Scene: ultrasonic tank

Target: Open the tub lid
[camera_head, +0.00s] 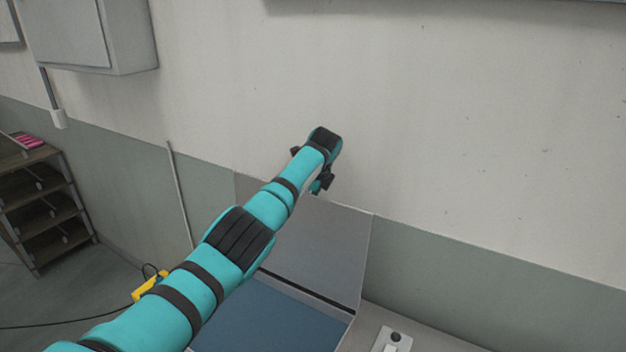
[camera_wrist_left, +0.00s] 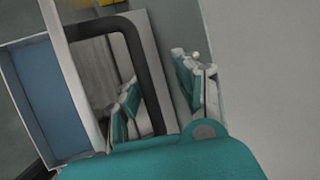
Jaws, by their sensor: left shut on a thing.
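The tub (camera_head: 352,316) stands against the wall, with a flat blue surface visible inside it. Its grey lid (camera_head: 335,245) is raised and tilted up at the back of the tub, near the wall. My left gripper (camera_head: 322,185) is at the lid's upper edge, partly hidden by my own arm. The tub's blue inside also shows at the left of that view (camera_wrist_left: 48,98). My right gripper is not in view.
The wall (camera_head: 450,130) is close behind the lid and my left gripper. A small panel with a knob (camera_head: 394,339) is right of the tub. A yellow object (camera_head: 150,286) with a black cable lies left of my arm. Shelves (camera_head: 45,205) stand at the far left.

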